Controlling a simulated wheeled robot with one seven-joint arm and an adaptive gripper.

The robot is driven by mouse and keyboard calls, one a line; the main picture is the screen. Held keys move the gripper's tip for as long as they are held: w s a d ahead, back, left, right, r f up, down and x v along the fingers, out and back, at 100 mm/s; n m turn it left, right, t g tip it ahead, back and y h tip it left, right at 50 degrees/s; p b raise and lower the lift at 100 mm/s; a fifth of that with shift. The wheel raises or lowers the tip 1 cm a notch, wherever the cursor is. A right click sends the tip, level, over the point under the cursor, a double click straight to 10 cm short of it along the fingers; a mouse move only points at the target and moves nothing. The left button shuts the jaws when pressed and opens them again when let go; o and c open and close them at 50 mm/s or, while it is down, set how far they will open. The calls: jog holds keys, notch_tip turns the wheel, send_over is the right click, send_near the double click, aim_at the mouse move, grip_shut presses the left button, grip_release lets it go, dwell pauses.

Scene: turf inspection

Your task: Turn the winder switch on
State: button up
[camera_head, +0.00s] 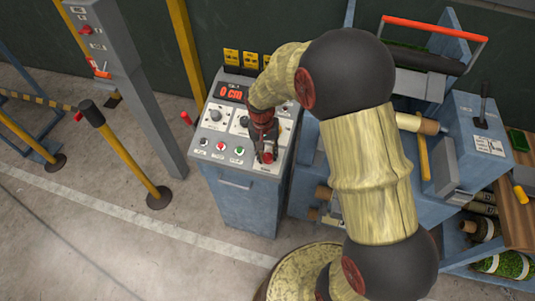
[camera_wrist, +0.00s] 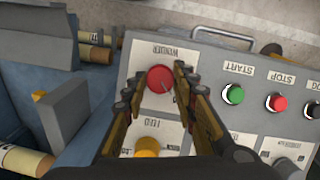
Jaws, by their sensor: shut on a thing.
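The winder switch (camera_wrist: 160,79) is a round red knob under an upside-down WINDER label on the control panel in the wrist view. A thin pointer mark on it slants toward the lower right. My gripper (camera_wrist: 154,84) has one finger on each side of the knob and is shut on it. In the head view my gripper (camera_head: 266,154) reaches down onto the right front of the grey control panel (camera_head: 209,134) and hides most of the switch.
A yellow knob (camera_wrist: 147,147) sits close by, partly behind my gripper. Green start (camera_wrist: 233,93) and red stop (camera_wrist: 276,102) buttons lie to the right. A red display (camera_head: 232,92) reads 0 cm. A blue machine with rolls (camera_head: 482,228) stands right; posts (camera_head: 125,155) stand left.

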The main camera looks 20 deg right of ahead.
jog(key=shift+m, duration=0.3)
jog(key=shift+c, duration=0.4)
jog(key=m+y, duration=0.1)
jog(key=m, duration=0.2)
jog(key=shift+s+d+m+t, duration=0.1)
jog(key=shift+d+m+t, duration=0.05)
jog(key=shift+m+t, duration=0.2)
jog(key=m, duration=0.2)
jog(key=m+t+y, duration=0.1)
jog(key=m, duration=0.1)
jog(key=shift+t, duration=0.25)
jog(key=m, duration=0.2)
jog(key=m+t, duration=0.1)
jog(key=m, duration=0.1)
jog(key=shift+s+m, duration=0.2)
jog(key=shift+m, duration=0.05)
jog(key=m+t+b, duration=0.1)
jog(key=m, duration=0.3)
jog(key=shift+t, duration=0.4)
jog(key=shift+m, duration=0.3)
jog(key=o, duration=1.1)
jog(key=shift+o, duration=0.3)
